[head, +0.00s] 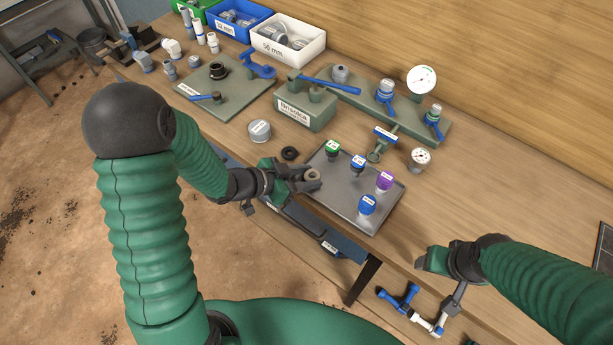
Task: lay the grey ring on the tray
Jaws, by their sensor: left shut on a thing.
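The grey ring (313,175) is at the tips of my left gripper (306,179), which is shut on it. The gripper and ring appear over the left edge of the grey tray (336,204); I cannot tell how high above it.
A black ring (290,153) and a grey cap (259,131) lie left of the tray. A blue and white pipe piece (410,310) is below my right gripper. The tray's left-middle is bare.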

